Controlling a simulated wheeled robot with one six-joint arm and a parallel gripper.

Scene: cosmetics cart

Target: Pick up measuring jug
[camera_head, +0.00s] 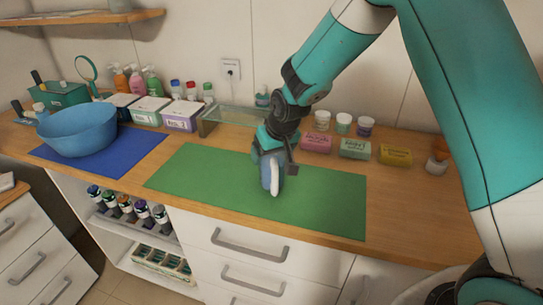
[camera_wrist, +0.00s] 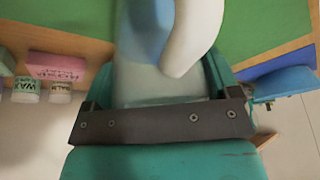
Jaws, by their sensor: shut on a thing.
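The measuring jug (camera_head: 266,176) is blue with a white part at its front, over the green mat (camera_head: 210,178). My gripper (camera_head: 272,153) is above it and shut on it, with the wrist hiding its upper part. In the wrist view the jug's blue and white parts (camera_wrist: 187,38) show at the top middle, and a pale grey part lies between the fingers of my gripper (camera_wrist: 160,88). I cannot tell whether the jug touches the mat.
A blue bowl (camera_head: 78,130) stands on a blue mat (camera_head: 130,150) at the left. White boxes (camera_head: 182,115) and bottles line the back. Pink (camera_head: 316,144), green (camera_head: 354,149) and yellow (camera_head: 395,155) blocks and small jars stand behind the green mat's right side. The mat's right part is clear.

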